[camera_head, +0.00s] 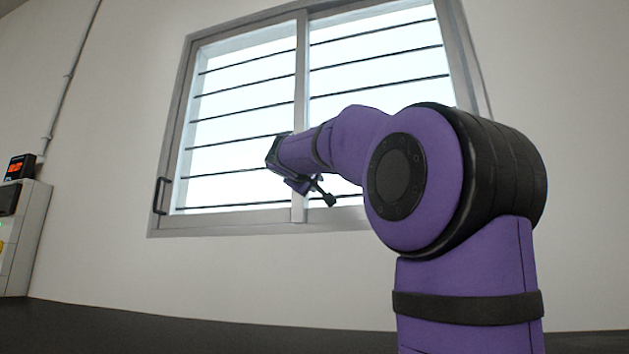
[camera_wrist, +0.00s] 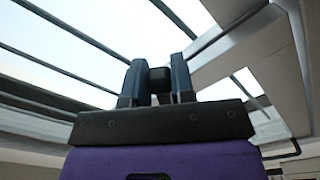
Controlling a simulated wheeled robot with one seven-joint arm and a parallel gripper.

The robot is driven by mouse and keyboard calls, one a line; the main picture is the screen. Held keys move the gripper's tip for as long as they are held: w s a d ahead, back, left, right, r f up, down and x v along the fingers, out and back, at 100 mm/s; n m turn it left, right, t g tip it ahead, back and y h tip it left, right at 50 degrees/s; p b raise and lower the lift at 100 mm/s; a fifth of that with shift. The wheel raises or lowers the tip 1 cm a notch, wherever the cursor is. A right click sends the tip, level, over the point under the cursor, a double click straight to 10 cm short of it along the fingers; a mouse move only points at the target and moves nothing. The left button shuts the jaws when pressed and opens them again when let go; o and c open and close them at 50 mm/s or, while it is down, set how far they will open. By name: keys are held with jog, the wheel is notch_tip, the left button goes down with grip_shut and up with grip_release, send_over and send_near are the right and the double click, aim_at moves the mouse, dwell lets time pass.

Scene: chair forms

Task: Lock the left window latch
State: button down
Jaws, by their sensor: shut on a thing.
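The sliding window (camera_head: 301,120) has a light grey frame and two panes. My gripper (camera_head: 278,156) is in front of the left pane, just left of the middle upright, and hides what is behind it. In the wrist view, my gripper (camera_wrist: 158,75) has its two dark fingers closed on a small dark block (camera_wrist: 160,80). The block may be the left window latch, but its full shape and locked or unlocked position cannot be told. A dark handle (camera_head: 160,196) is on the window's left side, apart from my gripper.
Dark horizontal bars (camera_head: 235,114) run across the window. The wall (camera_head: 100,220) between cabinet and window is bare apart from a thin pipe (camera_head: 67,80).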

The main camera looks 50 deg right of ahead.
jog(key=c, duration=1)
grip_release()
jog(key=shift+o, duration=0.2)
jog(key=shift+a, duration=0.1)
jog(key=v, duration=1)
jog(key=shift+s+a, duration=0.2)
jog(key=shift+a, duration=0.05)
jog(key=shift+f, duration=0.1)
